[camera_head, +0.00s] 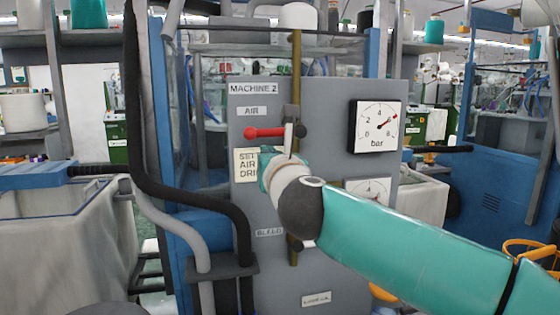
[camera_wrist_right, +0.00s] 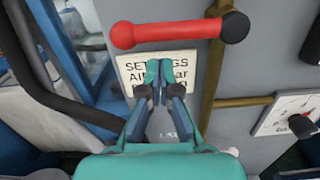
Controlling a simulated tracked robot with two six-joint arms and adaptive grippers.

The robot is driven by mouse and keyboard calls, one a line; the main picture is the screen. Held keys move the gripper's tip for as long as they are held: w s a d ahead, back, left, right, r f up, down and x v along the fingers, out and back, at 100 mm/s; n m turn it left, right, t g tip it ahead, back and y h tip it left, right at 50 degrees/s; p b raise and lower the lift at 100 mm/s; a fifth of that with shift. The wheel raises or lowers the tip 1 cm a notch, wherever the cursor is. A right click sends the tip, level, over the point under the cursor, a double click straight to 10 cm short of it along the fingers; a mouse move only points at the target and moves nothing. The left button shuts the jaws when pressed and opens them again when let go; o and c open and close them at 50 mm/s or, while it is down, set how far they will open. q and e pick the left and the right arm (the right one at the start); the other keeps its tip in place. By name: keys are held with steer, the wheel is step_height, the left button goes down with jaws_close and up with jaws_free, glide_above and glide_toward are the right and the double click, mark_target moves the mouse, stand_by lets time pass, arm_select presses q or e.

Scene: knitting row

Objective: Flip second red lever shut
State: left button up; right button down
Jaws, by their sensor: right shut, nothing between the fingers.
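A red lever (camera_head: 265,132) lies level across the brass pipe under the AIR label on the grey MACHINE 2 panel (camera_head: 330,130). Its red handle points left. In the right wrist view the lever (camera_wrist_right: 170,31) crosses the top, with a black knob at its right end. My right gripper (camera_wrist_right: 160,82) is shut and empty, in front of the settings sign, below the lever and apart from it in that view. In the head view my right arm covers the panel's middle and most of the gripper. No second red lever shows; the area above the BLEED label is partly hidden.
The settings sign (camera_head: 244,165) is below the lever. A grey bin (camera_head: 60,225) stands at left.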

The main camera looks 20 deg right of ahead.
steer(key=s+f+b, duration=0.3)
steer(key=s, duration=0.7)
steer(key=shift+s+a, duration=0.2)
steer(key=shift+a, duration=0.15)
